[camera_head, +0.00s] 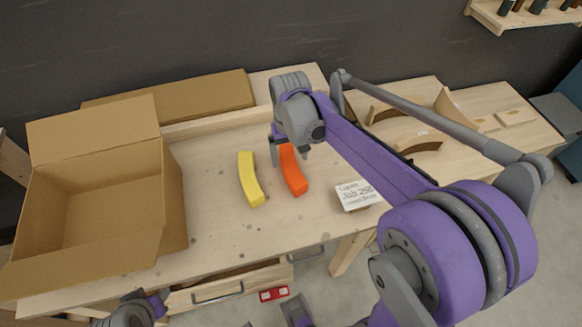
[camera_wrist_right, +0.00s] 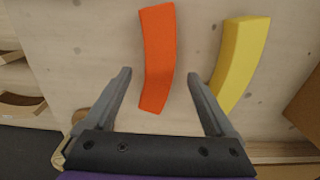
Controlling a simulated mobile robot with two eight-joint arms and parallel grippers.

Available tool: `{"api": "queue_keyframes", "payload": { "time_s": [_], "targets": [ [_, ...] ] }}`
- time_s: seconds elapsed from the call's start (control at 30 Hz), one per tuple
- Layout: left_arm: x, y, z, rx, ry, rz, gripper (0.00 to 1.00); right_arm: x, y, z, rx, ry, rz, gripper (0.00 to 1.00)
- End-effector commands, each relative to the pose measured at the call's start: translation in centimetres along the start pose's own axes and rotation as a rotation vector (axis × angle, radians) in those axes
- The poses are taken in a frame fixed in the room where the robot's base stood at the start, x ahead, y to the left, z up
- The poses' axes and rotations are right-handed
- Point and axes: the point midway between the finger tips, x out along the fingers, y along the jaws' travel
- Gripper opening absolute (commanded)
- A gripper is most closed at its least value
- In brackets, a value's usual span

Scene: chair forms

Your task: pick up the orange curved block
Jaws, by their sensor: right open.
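The orange curved block (camera_head: 292,170) lies on the wooden table, beside and to the right of a yellow curved block (camera_head: 250,179). My right gripper (camera_head: 288,153) is over the far end of the orange block, with part of that end hidden behind it. In the right wrist view the gripper (camera_wrist_right: 160,90) is open. The yellow block (camera_wrist_right: 239,60) is just past the right finger in that view. The tip of my left arm shows at the bottom left; its jaws cannot be made out.
An open cardboard box (camera_head: 100,205) stands on the left of the table (camera_head: 220,230). A closed box (camera_head: 190,100) lies behind. A white written card (camera_head: 358,194) is on the right. Curved wooden pieces (camera_head: 420,140) lie on the right-hand table. A drawer below is partly open.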

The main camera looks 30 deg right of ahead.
Motion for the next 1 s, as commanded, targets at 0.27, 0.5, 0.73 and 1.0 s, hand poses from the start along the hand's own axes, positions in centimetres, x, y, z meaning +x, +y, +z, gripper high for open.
{"api": "queue_keyframes", "payload": {
  "time_s": [0.27,0.5,0.73,1.0],
  "targets": [
    [0.3,0.0,0.2,0.0,-0.001,0.0,0.36,3.4,0.0,-0.3,0.0,0.0,0.0,0.89],
    [0.4,0.0,0.3,0.0,-0.002,0.0,0.36,5.4,0.0,-0.3,0.0,0.001,0.0,0.89],
    [0.4,0.0,0.3,0.0,-0.002,0.0,0.36,5.4,0.0,-0.3,0.0,0.001,0.0,0.82],
    [0.4,0.0,0.3,0.0,-0.002,0.0,0.36,5.4,0.1,-0.3,0.0,0.001,0.0,0.33]
  ]
}}
